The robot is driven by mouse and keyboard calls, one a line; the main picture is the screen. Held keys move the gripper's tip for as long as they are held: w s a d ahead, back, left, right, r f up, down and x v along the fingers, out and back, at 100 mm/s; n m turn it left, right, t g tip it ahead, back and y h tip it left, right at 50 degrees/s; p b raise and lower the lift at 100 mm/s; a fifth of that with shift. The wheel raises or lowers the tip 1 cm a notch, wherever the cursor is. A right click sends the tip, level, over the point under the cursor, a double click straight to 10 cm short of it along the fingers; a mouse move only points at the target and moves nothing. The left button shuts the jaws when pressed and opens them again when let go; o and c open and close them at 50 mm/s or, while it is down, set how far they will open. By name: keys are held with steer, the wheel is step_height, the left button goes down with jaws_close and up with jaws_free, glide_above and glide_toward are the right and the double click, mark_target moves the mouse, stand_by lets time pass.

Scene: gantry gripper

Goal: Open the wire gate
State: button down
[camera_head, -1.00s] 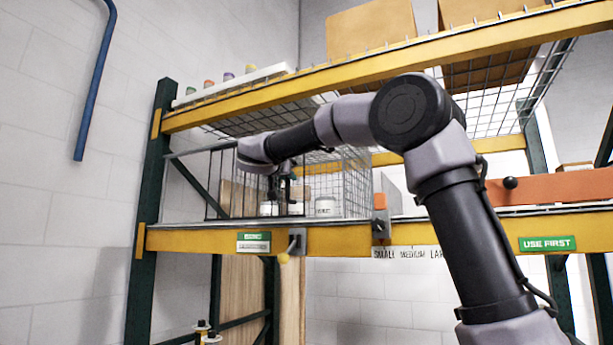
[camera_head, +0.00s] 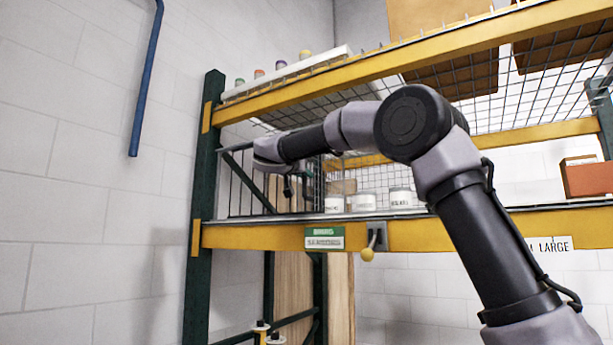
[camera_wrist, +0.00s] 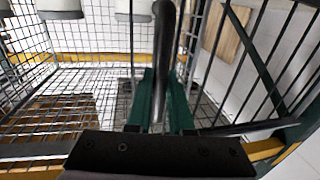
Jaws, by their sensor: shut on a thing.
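The wire gate (camera_head: 238,190) is a dark frame of thin upright bars at the left end of the middle shelf, beside the green post. My gripper (camera_head: 288,190) is at the gate's right part, in front of the shelf bay and left of the jars. In the wrist view the green fingers of my gripper (camera_wrist: 163,105) are shut around a dark round upright bar (camera_wrist: 165,50), which looks like the gate's handle. The gate's dark bars (camera_wrist: 285,65) also run along the right of the wrist view. The exact grip contact is partly hidden by the bar and the gripper body.
White lidded jars (camera_head: 362,201) stand on the shelf right of my gripper. A yellow-knobbed lever (camera_head: 367,254) hangs from the yellow front beam (camera_head: 270,237). The green post (camera_head: 205,180) stands close left. A blue pipe (camera_head: 146,80) runs down the wall.

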steer(key=c, duration=0.8)
jaws_free()
steer(key=v, duration=1)
steer(key=shift+s+a, duration=0.2)
steer(key=shift+s, duration=0.15)
